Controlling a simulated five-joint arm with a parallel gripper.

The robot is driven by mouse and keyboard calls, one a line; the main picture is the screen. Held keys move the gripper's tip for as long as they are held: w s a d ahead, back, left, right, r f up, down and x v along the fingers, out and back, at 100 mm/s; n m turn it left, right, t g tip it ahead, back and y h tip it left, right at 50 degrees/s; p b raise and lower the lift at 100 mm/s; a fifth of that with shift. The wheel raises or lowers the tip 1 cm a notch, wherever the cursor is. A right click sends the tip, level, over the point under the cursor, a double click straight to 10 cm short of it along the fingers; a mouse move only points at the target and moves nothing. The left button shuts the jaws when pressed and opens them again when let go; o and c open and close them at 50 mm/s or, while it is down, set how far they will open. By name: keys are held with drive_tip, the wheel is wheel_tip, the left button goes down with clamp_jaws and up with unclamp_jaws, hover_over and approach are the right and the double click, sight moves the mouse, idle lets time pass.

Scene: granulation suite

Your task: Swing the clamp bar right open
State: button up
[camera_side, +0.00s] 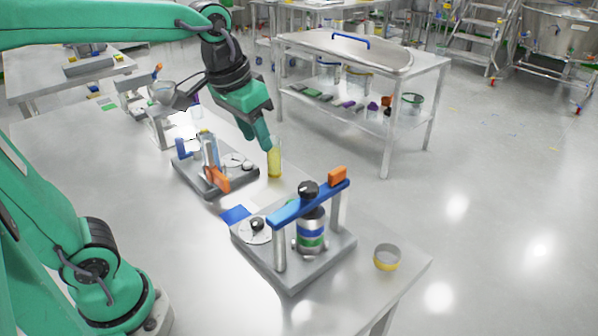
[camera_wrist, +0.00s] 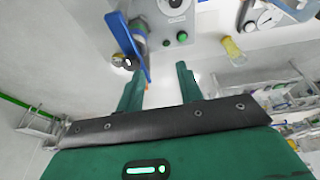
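The blue clamp bar (camera_side: 300,208) lies across the top of the near fixture (camera_side: 293,276), resting over both posts. Its orange end (camera_side: 338,175) is at the far right post, and a black knob sits on its middle. A metal canister with blue and green bands (camera_side: 311,232) stands under it. My gripper (camera_side: 267,146) is raised behind this fixture, apart from the bar. In the wrist view my gripper (camera_wrist: 160,70) shows two separated fingers with nothing between them. The blue bar (camera_wrist: 127,42) appears there beside the left finger, its orange end mostly hidden.
A yellow cylinder (camera_side: 274,160) stands close to my fingertips in the side view; depth is unclear. A second fixture (camera_side: 222,188) with an orange handle (camera_side: 217,178) is behind. A small yellow-banded cup (camera_side: 387,258) is at right.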

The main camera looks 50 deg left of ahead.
drive_tip(key=w+d+g, duration=0.2)
drive_tip(key=w+d, duration=0.1)
drive_tip(key=w, duration=0.5)
drive_tip(key=g, duration=0.1)
hover_over(338, 170)
drive_tip(key=shift+s+a+f, duration=0.15)
drive_tip(key=shift+s+f, duration=0.05)
drive_tip(key=shift+f, duration=0.4)
drive_tip(key=shift+s+a+f, duration=0.1)
drive_tip(key=shift+s+f, duration=0.05)
drive_tip(key=shift+f, duration=0.45)
drive_tip(key=shift+w+d+f, duration=0.2)
drive_tip(key=shift+w, duration=0.1)
drive_tip(key=shift+f, duration=0.1)
drive_tip(key=shift+f, duration=3.85)
drive_tip(key=shift+c, duration=0.3)
clamp_jaws()
